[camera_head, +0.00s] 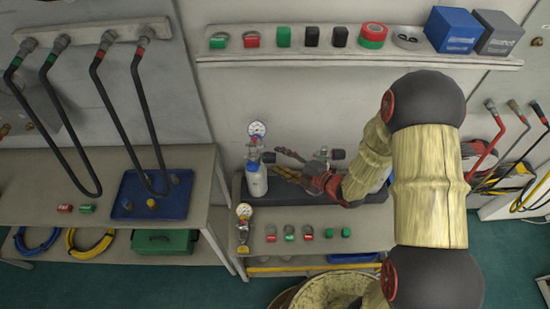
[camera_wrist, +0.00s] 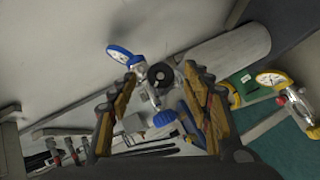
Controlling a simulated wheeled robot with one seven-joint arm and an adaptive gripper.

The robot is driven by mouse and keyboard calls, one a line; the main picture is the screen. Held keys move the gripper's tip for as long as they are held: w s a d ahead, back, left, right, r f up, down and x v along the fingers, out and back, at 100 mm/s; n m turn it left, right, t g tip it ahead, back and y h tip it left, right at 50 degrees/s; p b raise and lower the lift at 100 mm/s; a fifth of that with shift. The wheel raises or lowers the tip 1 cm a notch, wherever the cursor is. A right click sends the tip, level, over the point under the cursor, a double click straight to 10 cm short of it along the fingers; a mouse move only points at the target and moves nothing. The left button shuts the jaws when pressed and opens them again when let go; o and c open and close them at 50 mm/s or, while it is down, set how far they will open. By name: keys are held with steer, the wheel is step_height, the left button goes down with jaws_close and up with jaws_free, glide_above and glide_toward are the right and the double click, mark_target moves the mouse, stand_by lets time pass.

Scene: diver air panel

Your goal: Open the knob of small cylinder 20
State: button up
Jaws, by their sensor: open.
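A small white cylinder (camera_head: 257,181) stands on the bench in the head view, with a metal valve and a blue-rimmed gauge (camera_head: 257,129) on top. I cannot read a number 20 on any cylinder. My gripper (camera_head: 286,163) is just right of this valve, its fingers pointing left. In the wrist view my gripper (camera_wrist: 158,108) is open and empty. A round black knob (camera_wrist: 160,75) on a metal valve shows between and beyond its fingertips. The blue gauge (camera_wrist: 121,54) is left of the knob, and the pale cylinder (camera_wrist: 232,60) extends to the right.
A second valve with a black knob (camera_head: 338,154) stands behind my gripper, its cylinder partly hidden by my arm. A yellow-rimmed gauge (camera_head: 244,211) and several red and green pieces lie on the bench front (camera_head: 345,222). A shelf (camera_head: 300,59) runs above.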

mark_target(275, 157)
steer(key=shift+x, duration=1.65)
steer(key=shift+c, duration=0.6)
steer(key=c, duration=1.1)
steer(key=shift+r, duration=0.15)
steer(key=shift+r+m+g+p, duration=0.15)
steer(key=shift+m+g+p, duration=0.3)
steer(key=shift+p, duration=0.45)
steer(key=shift+m+g+p, duration=0.35)
steer(key=shift+g+p, duration=0.2)
steer(key=shift+p, duration=0.15)
steer(key=shift+f, duration=0.25)
